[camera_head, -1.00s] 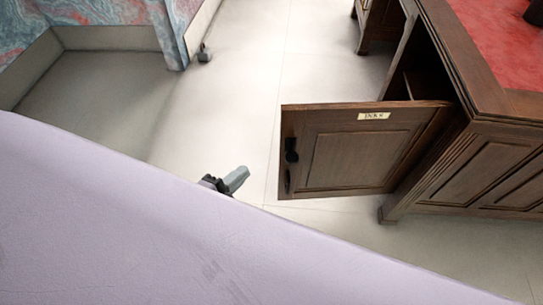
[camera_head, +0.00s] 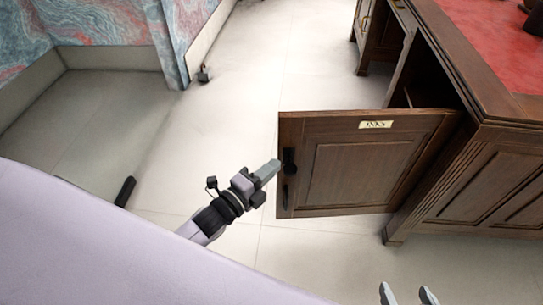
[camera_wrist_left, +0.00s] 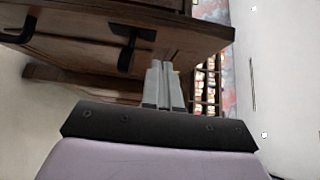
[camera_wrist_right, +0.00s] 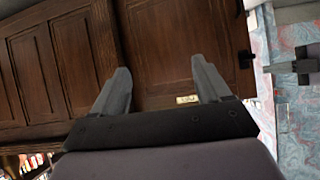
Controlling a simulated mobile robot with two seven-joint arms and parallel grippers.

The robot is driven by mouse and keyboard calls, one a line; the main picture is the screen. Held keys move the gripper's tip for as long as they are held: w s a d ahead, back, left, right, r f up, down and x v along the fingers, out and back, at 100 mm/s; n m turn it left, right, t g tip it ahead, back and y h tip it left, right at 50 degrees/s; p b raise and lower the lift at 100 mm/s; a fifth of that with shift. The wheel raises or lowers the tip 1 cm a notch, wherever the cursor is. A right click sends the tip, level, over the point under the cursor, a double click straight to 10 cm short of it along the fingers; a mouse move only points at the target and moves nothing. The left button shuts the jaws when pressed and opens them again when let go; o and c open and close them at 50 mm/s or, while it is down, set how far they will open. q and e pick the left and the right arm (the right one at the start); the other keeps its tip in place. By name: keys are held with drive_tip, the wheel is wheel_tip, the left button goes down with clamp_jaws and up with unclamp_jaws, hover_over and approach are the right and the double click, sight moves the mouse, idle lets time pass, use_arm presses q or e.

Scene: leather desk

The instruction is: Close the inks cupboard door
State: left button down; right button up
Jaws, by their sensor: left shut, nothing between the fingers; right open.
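The inks cupboard door (camera_head: 365,165) is brown panelled wood with a pale "INKS" label (camera_head: 376,124). It stands swung open to the left of the desk (camera_head: 485,170), with a black handle (camera_head: 289,163) near its free edge. My left gripper (camera_head: 276,164) is shut and empty, its tips close to that free edge by the handle; I cannot tell if they touch. In the left wrist view its fingers (camera_wrist_left: 163,68) overlap the door's edge (camera_wrist_left: 205,38). My right gripper (camera_head: 408,292) is open and empty at the bottom of the head view; the right wrist view shows the door (camera_wrist_right: 180,50) beyond its fingers.
The desk has a red leather top (camera_head: 490,35). A marbled blue and red wall (camera_head: 90,25) stands at the upper left. Shelves with small coloured items (camera_wrist_left: 208,85) show in the left wrist view.

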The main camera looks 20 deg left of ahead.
sight(282, 146)
use_arm(q)
drive_tip(key=shift+w+a+b, duration=0.1)
drive_tip(key=shift+w+a, duration=0.15)
drive_tip(key=shift+w, duration=0.45)
drive_tip(key=shift+w+a+b, duration=0.15)
drive_tip(key=shift+w+a, duration=0.05)
drive_tip(key=shift+w, duration=0.55)
drive_tip(key=shift+w+a+b, duration=0.1)
drive_tip(key=shift+w+a, duration=0.15)
drive_tip(key=shift+w, duration=0.45)
drive_tip(key=shift+w, duration=0.1)
